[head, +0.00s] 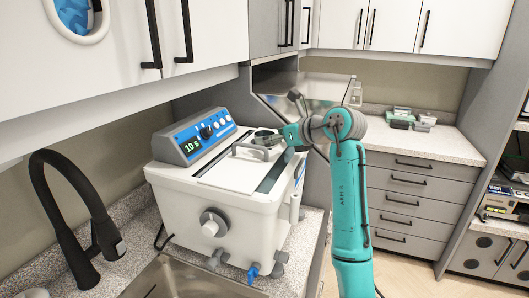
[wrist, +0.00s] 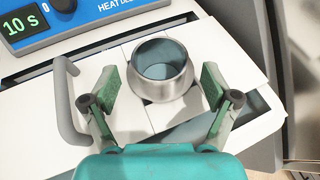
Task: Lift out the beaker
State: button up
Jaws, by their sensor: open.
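The beaker is a short, round metallic vessel with a flared rim (wrist: 165,91), standing upright at the lid of the white bath (head: 217,213). In the wrist view its mouth faces me, and its inside looks blue-grey; its lower part is hidden. My gripper (wrist: 160,84) is open, with one green-padded finger on each side of the beaker and a visible gap on both sides. In the head view my gripper (head: 268,141) is low over the bath's top, and the beaker there is small and mostly hidden by it.
A grey lid handle (wrist: 67,105) stands close to the left finger. The bath's blue control panel (head: 205,133) reads 10 s. A black tap (head: 75,215) and sink are at the left. Small boxes (head: 411,118) lie on the far counter.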

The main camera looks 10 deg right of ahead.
jog(key=shift+w+a+f, duration=0.2)
jog(key=shift+w+a, duration=0.05)
jog(key=shift+w, duration=0.15)
grip_shut()
